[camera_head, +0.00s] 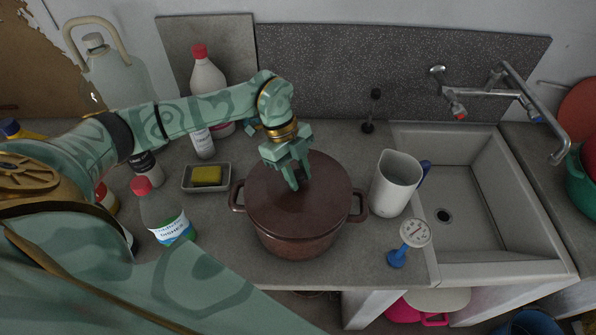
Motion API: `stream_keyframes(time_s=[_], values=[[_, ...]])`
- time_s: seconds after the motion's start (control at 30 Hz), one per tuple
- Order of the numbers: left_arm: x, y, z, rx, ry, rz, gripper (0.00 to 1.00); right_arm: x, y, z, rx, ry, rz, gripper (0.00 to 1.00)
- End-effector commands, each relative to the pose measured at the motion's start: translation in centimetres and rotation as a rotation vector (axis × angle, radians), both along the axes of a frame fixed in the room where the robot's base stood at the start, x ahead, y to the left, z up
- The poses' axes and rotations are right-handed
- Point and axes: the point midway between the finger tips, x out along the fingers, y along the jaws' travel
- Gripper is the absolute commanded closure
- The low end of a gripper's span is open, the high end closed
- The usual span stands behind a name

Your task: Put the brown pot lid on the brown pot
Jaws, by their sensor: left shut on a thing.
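The brown pot (300,243) stands on the grey counter, with a loop handle on each side. The brown pot lid (325,200) lies over the pot's mouth and looks level; I cannot tell whether it rests fully on the rim. My left gripper (296,178) comes down from above and is shut at the middle of the lid, on its knob, which the fingers hide. My right gripper is not in view.
Bottles stand behind.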

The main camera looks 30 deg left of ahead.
Motion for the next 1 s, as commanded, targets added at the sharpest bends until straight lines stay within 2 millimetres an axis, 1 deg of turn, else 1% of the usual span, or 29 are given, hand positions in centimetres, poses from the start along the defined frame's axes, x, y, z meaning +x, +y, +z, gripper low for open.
stream_keyframes(time_s=[0.27, 0.6, 1.0], values=[[0.03, -0.02, -0.01, 0.000, -0.001, -0.001, 1.00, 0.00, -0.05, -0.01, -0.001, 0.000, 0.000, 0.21], [0.05, -0.01, -0.74, 0.000, -0.001, 0.000, 1.00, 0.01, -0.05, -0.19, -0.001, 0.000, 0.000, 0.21], [0.05, -0.02, -0.74, 0.000, -0.001, -0.001, 1.00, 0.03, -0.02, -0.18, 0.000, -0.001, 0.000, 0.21]])
